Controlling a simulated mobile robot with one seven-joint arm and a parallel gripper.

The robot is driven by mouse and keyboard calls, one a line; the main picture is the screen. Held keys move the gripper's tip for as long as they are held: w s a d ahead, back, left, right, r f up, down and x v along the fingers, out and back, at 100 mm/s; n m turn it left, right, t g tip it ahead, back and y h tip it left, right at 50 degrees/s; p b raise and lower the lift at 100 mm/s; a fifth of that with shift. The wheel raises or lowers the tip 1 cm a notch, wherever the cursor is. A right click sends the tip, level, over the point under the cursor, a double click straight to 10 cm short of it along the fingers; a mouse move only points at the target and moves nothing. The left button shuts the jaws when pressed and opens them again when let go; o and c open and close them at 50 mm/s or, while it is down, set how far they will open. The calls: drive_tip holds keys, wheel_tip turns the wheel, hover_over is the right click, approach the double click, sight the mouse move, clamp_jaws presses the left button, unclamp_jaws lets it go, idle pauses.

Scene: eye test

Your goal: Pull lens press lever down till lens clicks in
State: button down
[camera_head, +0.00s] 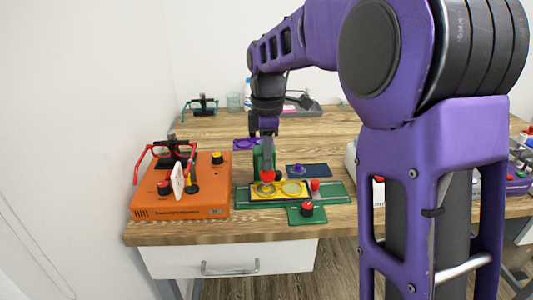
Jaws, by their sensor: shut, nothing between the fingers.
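The lens press stands on a green base (335,192) on the wooden table, with a dark green upright (257,162) partly hidden behind my gripper. A yellow plate (278,197) on the base has two round places, the left one under a red part (267,176). A red ball knob (315,184) sits at the plate's right end; I cannot tell which red part belongs to the lever. Whether a lens is seated is too small to tell.
An orange box (180,198) with knobs and red glasses frames (150,155) stands left. A red-topped black knob (307,208) is in front; a blue plate (308,171) and purple plate (246,144) lie behind. A grey tray (302,110) is farther back. My arm hides the right side.

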wheel_tip(320, 180, up, 8)
drive_tip(key=p, duration=0.7)
drive_tip(key=shift+r+p, duration=0.2)
drive_tip(key=shift+p, duration=0.15)
idle(0.4)
